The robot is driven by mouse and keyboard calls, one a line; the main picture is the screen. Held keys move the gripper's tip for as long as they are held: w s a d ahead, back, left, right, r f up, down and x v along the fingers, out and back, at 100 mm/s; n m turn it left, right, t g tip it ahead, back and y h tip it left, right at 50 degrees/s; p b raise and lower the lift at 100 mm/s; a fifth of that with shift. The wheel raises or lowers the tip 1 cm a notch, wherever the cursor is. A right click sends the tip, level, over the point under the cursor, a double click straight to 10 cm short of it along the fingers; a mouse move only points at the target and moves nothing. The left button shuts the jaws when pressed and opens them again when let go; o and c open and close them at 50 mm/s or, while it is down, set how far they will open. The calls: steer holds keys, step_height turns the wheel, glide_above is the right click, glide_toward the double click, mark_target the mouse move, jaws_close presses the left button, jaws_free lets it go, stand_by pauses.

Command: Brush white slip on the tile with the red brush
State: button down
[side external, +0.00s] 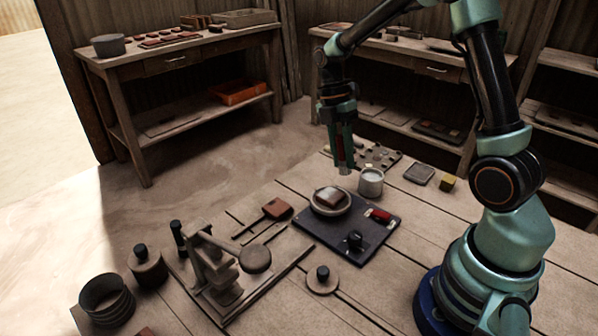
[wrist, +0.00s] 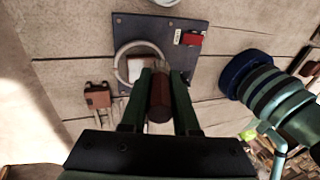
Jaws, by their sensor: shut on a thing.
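My gripper (side external: 342,155) is shut on the red brush (wrist: 159,97), which hangs down between the green fingers. In the side view the pale tip of the brush (side external: 344,171) shows above the far edge of the dark board, just left of the white cup (side external: 371,183). What is in the cup is not clear.
The dark board (side external: 325,239) also holds a red block (side external: 378,215) and a black-knobbed piece (side external: 355,240). A press (side external: 221,273) stands at the front left, with a brown paddle-like tool (side external: 277,209) behind it. A grey slab (side external: 419,174) and a yellowish block (side external: 448,183) lie right of the cup.

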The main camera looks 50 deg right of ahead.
mark_target(341, 172)
steer(key=shift+f, duration=1.6)
steer(key=shift+a+f, duration=0.4)
steer(key=shift+f, duration=0.25)
steer(key=shift+h, duration=0.3)
steer(key=shift+s+a, duration=0.1)
steer(key=shift+a, duration=2.65)
steer(key=shift+d+f, duration=0.1)
steer(key=shift+d, duration=3.05)
steer(key=shift+r, duration=4.1)
